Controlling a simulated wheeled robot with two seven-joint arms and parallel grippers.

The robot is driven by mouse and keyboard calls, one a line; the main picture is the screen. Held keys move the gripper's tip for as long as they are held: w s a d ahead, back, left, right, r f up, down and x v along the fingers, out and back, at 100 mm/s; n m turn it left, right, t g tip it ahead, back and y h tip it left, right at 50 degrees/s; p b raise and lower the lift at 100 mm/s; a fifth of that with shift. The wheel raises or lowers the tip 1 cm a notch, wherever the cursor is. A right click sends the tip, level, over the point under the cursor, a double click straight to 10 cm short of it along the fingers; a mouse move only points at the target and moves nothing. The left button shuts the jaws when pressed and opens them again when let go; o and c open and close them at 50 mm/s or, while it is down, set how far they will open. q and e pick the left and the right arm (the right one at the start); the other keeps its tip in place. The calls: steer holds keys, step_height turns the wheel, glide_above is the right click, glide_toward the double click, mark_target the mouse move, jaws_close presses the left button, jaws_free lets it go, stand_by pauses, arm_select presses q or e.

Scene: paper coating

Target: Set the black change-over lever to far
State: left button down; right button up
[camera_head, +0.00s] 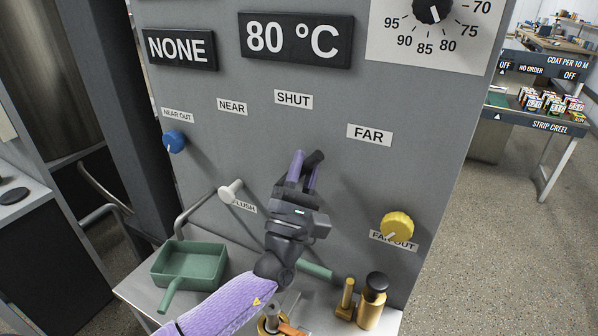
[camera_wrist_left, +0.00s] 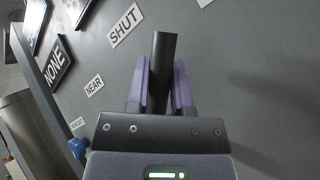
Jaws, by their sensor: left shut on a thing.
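The black change-over lever (camera_head: 314,158) sticks out from the grey panel, below the SHUT and FAR labels. Its end shows past my gripper fingers, leaning up and to the right in the head view. My left gripper (camera_head: 302,172) is shut on the lever, one purple finger on each side. In the left wrist view the lever (camera_wrist_left: 163,70) stands between the two purple fingers (camera_wrist_left: 160,88). The lever's lower part and pivot are hidden behind my gripper. The FAR label (camera_head: 369,134) is right of the lever, the SHUT label (camera_head: 293,99) above it, the NEAR label (camera_head: 232,107) to the left. My right gripper is not seen.
A blue knob (camera_head: 174,141) and a white-tipped FLUSH lever (camera_head: 231,190) are on the left of the panel. A yellow knob (camera_head: 397,227) is at the right. Below stand a green tray (camera_head: 190,262) and a brass bottle (camera_head: 371,303) on a shelf.

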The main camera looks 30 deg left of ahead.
arm_select(q)
steer(key=shift+d+f+m+h+b, duration=0.15)
steer(key=shift+m+h+b, duration=0.05)
steer(key=shift+m+h, duration=0.3)
steer(key=shift+d+f+m+h+b, duration=0.15)
steer(key=shift+m+h, duration=0.25)
steer(key=shift+m, duration=0.2)
steer(key=shift+m+h, duration=0.3)
steer(key=shift+h, duration=0.1)
steer(key=c, duration=0.5)
jaws_free()
steer(key=shift+w, duration=0.1)
steer(key=b+v, duration=0.2)
steer(key=v, duration=0.8)
steer(key=shift+w+f, duration=0.1)
